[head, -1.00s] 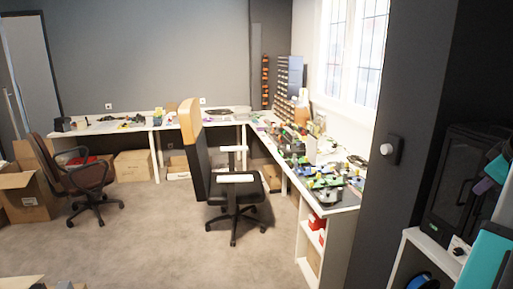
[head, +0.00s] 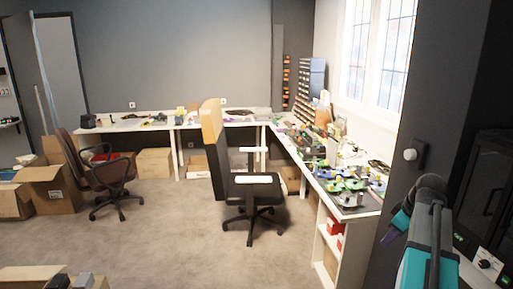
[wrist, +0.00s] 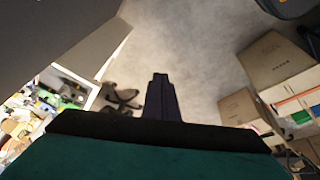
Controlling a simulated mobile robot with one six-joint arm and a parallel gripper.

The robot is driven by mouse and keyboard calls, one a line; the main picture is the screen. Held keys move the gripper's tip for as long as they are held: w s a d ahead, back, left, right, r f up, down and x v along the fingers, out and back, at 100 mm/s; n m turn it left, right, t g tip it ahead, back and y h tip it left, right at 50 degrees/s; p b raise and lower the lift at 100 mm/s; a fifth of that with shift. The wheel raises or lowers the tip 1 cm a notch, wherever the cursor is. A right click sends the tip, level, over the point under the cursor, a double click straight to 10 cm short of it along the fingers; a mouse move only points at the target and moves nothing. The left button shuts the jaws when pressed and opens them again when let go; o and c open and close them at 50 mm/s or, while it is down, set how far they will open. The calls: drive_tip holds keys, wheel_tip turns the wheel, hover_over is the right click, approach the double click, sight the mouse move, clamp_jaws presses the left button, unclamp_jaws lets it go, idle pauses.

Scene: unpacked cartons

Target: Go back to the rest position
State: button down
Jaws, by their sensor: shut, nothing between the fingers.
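My gripper (wrist: 161,97) shows in the wrist view as dark fingers pressed together above the carpet. Nothing is between them. In the head view my own teal and grey arm stands at the lower right, in front of a dark cabinet.
An L-shaped white bench (head: 360,206) with many small parts runs along the back and right. An office chair (head: 252,190) stands before it. A brown chair (head: 108,180) and open cartons (head: 52,188) are at left. Cartons (wrist: 273,60) also show in the wrist view. Carpet between is clear.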

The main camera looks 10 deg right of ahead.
drive_tip(key=w+a+f+n+g+y, duration=0.2)
drive_tip(key=w+a+f+g, duration=0.1)
drive_tip(key=a+f, duration=1.25)
drive_tip(key=s+a+f+g, duration=0.2)
drive_tip(key=a+f, duration=0.5)
drive_tip(key=f, duration=0.2)
drive_tip(key=s+a+f+g, duration=0.1)
drive_tip(key=s+a+f, duration=0.2)
drive_tip(key=a+f, duration=0.5)
drive_tip(key=s+a+f+m+g+h, duration=0.1)
drive_tip(key=s+a+f, duration=0.4)
drive_tip(key=s+f, duration=0.5)
drive_tip(key=s+a+f+m+g+h, duration=0.1)
drive_tip(key=s+a+f+m, duration=0.4)
drive_tip(key=s+f, duration=0.6)
drive_tip(key=shift+s+m+g+h, duration=0.3)
drive_tip(key=shift+s+m+g, duration=0.45)
drive_tip(key=shift+s, duration=0.85)
drive_tip(key=shift+a+n, duration=0.1)
drive_tip(key=shift+n, duration=0.15)
